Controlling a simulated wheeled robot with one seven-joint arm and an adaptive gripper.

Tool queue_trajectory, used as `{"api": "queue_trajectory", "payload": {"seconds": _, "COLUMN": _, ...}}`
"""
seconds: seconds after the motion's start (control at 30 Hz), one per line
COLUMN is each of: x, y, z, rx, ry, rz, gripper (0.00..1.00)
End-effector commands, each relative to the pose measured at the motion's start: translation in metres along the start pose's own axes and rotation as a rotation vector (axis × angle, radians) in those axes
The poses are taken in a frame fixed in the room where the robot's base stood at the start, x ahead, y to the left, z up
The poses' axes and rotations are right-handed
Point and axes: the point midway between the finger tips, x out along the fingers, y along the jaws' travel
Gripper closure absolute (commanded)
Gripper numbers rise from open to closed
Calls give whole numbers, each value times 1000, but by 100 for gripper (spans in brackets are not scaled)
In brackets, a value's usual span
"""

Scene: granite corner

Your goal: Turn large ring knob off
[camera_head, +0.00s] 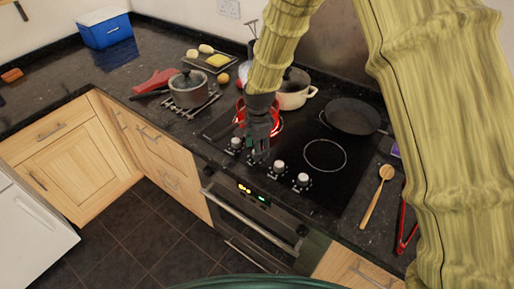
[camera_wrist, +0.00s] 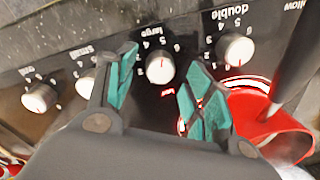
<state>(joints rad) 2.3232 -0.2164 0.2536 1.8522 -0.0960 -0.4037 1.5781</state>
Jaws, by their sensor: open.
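The large ring knob (camera_wrist: 160,69) is a round white knob on the dark control strip, labelled "large" with numbers around it. In the wrist view it lies between the two spread teal-padded fingers of my gripper (camera_wrist: 158,80). No finger clearly touches it, and its exact setting is too blurred to read. In the head view my gripper (camera_head: 261,150) points down at the row of knobs and hides most of this one.
Neighbouring knobs are the "double" knob (camera_wrist: 238,49) and the "small" knob (camera_wrist: 88,82). A cream pot (camera_head: 296,99), a black pan (camera_head: 352,115) and a grey lidded pot (camera_head: 188,92) stand nearby. A wooden spoon (camera_head: 377,195) lies right of the hob. The oven front (camera_head: 255,225) is below.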

Motion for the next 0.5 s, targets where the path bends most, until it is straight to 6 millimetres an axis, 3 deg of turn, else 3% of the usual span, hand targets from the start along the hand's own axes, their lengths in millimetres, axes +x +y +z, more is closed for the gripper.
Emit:
{"api": "queue_trajectory", "payload": {"seconds": 0.2, "x": 12, "y": 1, "z": 0, "rx": 0, "ry": -1, "rz": 1, "gripper": 48}}
{"api": "queue_trajectory", "payload": {"seconds": 0.5, "x": 16, "y": 1, "z": 0, "rx": 0, "ry": 0, "rz": 0, "gripper": 48}}
